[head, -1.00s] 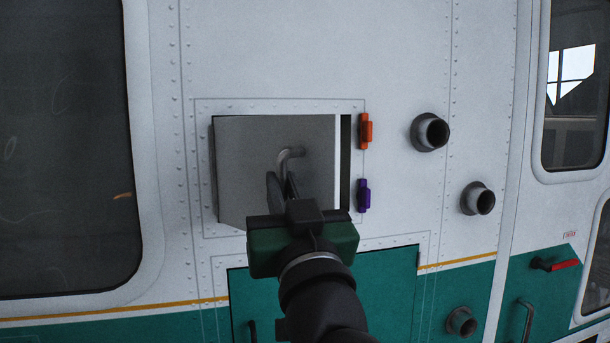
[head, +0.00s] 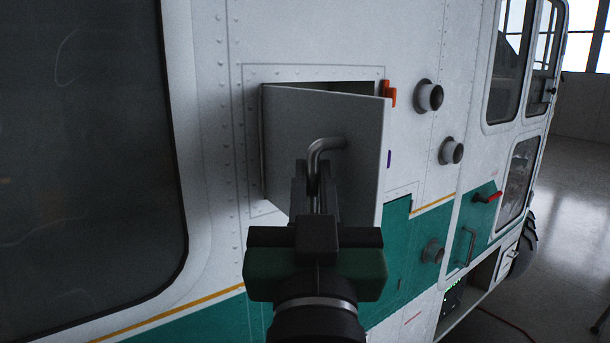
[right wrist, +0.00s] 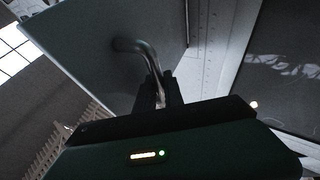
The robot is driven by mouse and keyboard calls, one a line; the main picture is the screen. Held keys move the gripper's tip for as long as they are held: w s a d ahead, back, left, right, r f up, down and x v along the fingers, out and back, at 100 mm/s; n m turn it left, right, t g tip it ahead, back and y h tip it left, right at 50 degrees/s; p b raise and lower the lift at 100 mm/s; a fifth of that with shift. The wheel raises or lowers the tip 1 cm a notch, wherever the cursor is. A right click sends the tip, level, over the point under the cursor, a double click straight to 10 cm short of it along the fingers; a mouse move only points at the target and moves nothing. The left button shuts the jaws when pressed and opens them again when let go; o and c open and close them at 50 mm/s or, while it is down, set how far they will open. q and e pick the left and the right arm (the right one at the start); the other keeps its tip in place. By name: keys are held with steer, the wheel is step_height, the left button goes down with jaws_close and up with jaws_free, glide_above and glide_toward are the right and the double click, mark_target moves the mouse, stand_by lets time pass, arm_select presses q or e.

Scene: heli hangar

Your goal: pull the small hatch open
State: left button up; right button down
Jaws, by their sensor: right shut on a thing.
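The small hatch (head: 285,135) is a grey square door in the white side of the helicopter. It stands partly open, its right edge swung out toward me and its left edge at the frame. A dark gap shows along its top. A bent metal handle (head: 328,147) sits on its face. My right gripper (head: 316,190) is shut on this handle. The right wrist view shows the handle (right wrist: 135,46) running down between the fingers (right wrist: 160,88), with the hatch door (right wrist: 85,45) behind it. My left gripper is not in view.
An orange latch (head: 390,93) and a purple latch (head: 389,159) sit right of the opening. Two round ports (head: 429,96) (head: 451,151) stick out farther right. A dark window (head: 85,140) is at left. Open floor (head: 575,220) lies at far right.

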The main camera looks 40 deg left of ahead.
steer(key=shift+s+a+f, duration=0.15)
steer(key=c, duration=1.5)
jaws_free()
steer(key=shift+o, duration=0.2)
